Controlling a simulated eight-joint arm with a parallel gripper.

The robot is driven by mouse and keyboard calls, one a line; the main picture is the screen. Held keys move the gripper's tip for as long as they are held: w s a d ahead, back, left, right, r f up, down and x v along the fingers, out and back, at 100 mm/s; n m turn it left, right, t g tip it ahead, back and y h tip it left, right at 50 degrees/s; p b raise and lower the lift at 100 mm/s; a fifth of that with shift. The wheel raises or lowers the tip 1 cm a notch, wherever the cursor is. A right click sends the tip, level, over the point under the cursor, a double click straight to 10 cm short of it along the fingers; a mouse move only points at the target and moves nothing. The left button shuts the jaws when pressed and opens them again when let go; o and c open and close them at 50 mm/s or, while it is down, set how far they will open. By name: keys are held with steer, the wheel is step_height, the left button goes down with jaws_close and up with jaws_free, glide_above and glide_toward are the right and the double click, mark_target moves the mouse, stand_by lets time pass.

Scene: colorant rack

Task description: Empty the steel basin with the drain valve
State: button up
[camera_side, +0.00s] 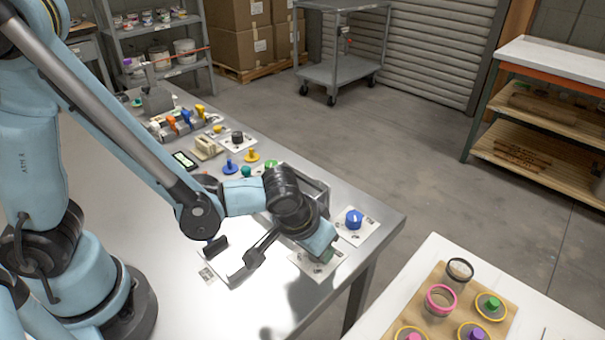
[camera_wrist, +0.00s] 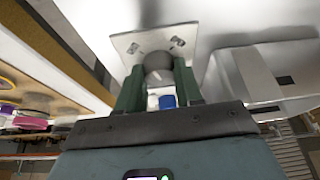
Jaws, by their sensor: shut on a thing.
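My gripper (camera_side: 325,252) points down at a marked white plate (camera_side: 303,263) near the front edge of the steel table. In the wrist view its two green fingers (camera_wrist: 158,68) are shut on a round grey knob (camera_wrist: 157,60), which has a pale pointer line and sits on that plate (camera_wrist: 128,42). In the side view the fingers and arm mostly hide this knob. A steel box-like vessel (camera_side: 317,187), which looks like the basin, stands behind my wrist and is partly hidden. Its inside does not show, so I cannot tell whether it holds liquid.
A blue knob (camera_side: 354,219) on its own plate stands close by on the right. Coloured pegs (camera_side: 252,156) and bottles (camera_side: 185,117) stand farther back. A white table (camera_side: 430,258) with a wooden board of rings and pegs is at the lower right. The table's left front is mostly clear.

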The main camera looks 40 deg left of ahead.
steer(key=n+y, duration=0.1)
steer(key=n, duration=0.2)
steer(key=n+y, duration=0.1)
steer(key=n, duration=0.2)
steer(key=shift+w+d+g, duration=0.1)
steer(key=shift+d+g, duration=0.1)
steer(key=shift+g, duration=0.1)
steer(key=shift+n, duration=0.3)
steer(key=o, duration=1)
steer(key=shift+o, duration=0.2)
steer(key=v, duration=1.2)
steer(key=shift+d, duration=0.2)
steer(key=shift+w, duration=0.1)
